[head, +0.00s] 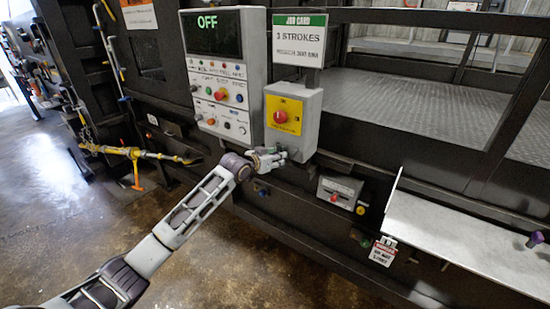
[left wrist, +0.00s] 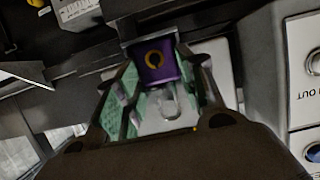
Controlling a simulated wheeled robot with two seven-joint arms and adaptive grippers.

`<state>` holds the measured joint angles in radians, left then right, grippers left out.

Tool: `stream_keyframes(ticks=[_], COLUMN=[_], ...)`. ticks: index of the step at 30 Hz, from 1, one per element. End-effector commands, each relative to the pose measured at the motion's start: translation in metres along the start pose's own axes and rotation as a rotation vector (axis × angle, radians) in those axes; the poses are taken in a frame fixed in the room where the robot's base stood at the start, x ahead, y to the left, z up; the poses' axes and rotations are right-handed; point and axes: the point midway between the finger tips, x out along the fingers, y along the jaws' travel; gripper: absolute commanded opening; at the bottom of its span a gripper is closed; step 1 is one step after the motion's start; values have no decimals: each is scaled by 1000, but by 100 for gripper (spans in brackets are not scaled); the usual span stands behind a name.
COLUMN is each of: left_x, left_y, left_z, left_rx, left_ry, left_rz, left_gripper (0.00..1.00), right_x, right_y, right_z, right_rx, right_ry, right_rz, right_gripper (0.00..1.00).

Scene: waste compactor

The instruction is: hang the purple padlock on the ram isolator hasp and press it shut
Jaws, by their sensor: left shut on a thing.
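The purple padlock (left wrist: 155,65) shows in the left wrist view between my left gripper's fingers, with a yellow ring mark on its body. A silver loop shows just below the body. My left gripper (head: 280,158) is shut on the padlock, just below the grey isolator box (head: 307,122) in the head view. I cannot make out the padlock there. The box has a yellow plate (head: 284,103) with a red rotary knob (head: 281,117). I cannot make out the hasp clearly, nor whether the padlock touches it. My right gripper is not in view.
The control panel (head: 243,72) reads OFF beside the box, and a job card (head: 299,42) stands above it. A grey shelf (head: 455,240) at right carries a small purple object (head: 535,239). A danger tag (head: 383,252) hangs at the shelf's left. Open floor (head: 60,220) lies at left.

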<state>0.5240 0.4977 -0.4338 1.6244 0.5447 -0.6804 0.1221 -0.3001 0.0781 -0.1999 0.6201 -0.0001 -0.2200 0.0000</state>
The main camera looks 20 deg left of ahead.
Motion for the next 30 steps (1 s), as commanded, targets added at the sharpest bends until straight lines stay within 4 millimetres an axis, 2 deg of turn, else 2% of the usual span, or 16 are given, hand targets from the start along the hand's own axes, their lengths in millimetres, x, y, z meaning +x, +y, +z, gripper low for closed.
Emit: stream_keyframes(ticks=[11,12,18,30], left_x=[0,0,0,1], left_y=[0,0,0,0], left_z=[1,1,2,2], left_rx=[0,0,0,0], left_ry=[0,0,-1,-1], left_rz=[0,0,0,0], left_gripper=[20,40,64,61], right_x=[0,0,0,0], right_y=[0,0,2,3], right_z=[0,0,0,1], right_rx=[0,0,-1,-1], right_ry=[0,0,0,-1], right_rz=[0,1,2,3], right_gripper=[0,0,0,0])
